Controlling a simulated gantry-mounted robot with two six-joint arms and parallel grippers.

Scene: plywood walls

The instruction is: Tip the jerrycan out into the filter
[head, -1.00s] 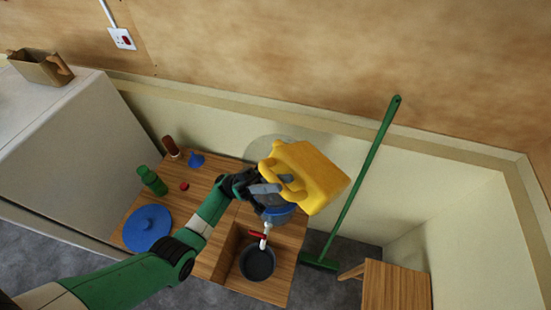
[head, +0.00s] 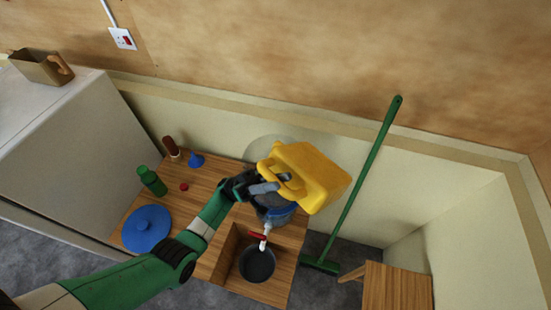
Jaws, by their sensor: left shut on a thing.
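The yellow jerrycan (head: 318,177) is held tilted in the air by my left gripper (head: 268,187), which is shut on its handle. The filter (head: 280,214), a blue-rimmed container with a white tap and red lever, is below and partly hidden by the gripper and jerrycan. Its open top looks grey inside. I cannot make out the jerrycan's mouth or any stream. A dark bowl (head: 257,263) sits below the tap on the lower wooden step. A round blue lid (head: 147,229) lies on the table at left. My right gripper is not in view.
The wooden table (head: 213,208) also holds a green bottle (head: 153,181), a small red cap (head: 184,187), a blue funnel (head: 196,160) and a brown-topped item (head: 171,147). A green broom (head: 363,180) leans on the wall at right. A wooden stool (head: 397,288) stands lower right.

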